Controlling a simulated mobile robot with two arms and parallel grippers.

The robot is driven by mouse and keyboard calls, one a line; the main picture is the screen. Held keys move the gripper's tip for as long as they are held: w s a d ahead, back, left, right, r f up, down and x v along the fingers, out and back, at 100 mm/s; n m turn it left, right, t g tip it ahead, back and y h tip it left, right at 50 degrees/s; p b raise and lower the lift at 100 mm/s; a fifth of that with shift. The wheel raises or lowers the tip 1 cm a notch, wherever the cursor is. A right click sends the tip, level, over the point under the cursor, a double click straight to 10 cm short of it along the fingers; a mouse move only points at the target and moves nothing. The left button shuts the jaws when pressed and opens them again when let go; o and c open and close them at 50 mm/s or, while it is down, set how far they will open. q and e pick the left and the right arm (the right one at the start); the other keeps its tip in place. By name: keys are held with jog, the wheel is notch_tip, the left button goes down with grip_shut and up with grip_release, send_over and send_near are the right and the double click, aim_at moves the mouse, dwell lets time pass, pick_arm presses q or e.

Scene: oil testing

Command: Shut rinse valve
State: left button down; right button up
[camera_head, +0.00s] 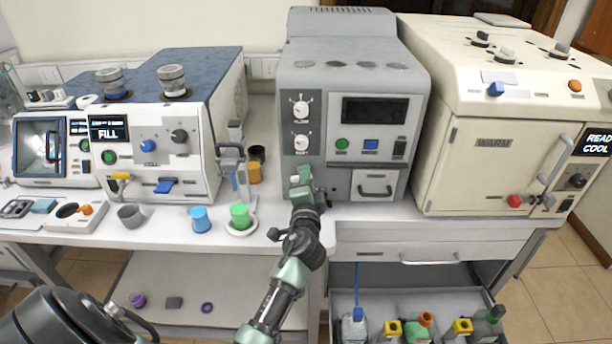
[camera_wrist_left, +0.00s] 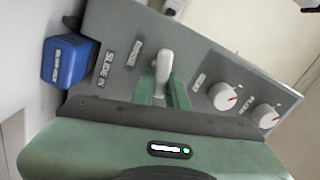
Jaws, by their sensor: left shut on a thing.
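The rinse valve shows in the left wrist view as a pale lever handle (camera_wrist_left: 163,66) on the grey panel, beside a small label that seems to read RINSE. My left gripper (camera_wrist_left: 164,92) has its green fingers shut on this handle, one on each side. In the head view my left gripper (camera_head: 302,181) is at the lower left front of the grey machine (camera_head: 356,64), below its two dials. The valve is mostly hidden behind the gripper there. My right gripper is not in view.
Two dials (camera_wrist_left: 223,96) and a blue block (camera_wrist_left: 65,62) flank the handle in the left wrist view. Blue (camera_head: 201,219) and green (camera_head: 240,215) cups stand on the bench to the left. An open drawer (camera_head: 385,300) with several bottles juts out below right.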

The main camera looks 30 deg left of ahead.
pick_arm(q)
jog(key=shift+m, duration=1.5)
jog(key=shift+f, duration=0.1)
jog(key=c, duration=1.4)
grip_release()
jog(key=shift+w+f, duration=0.1)
jog(key=b+v, duration=0.1)
jog(key=v, duration=0.6)
jog(key=shift+s+d, duration=0.2)
jog(key=shift+s, duration=0.15)
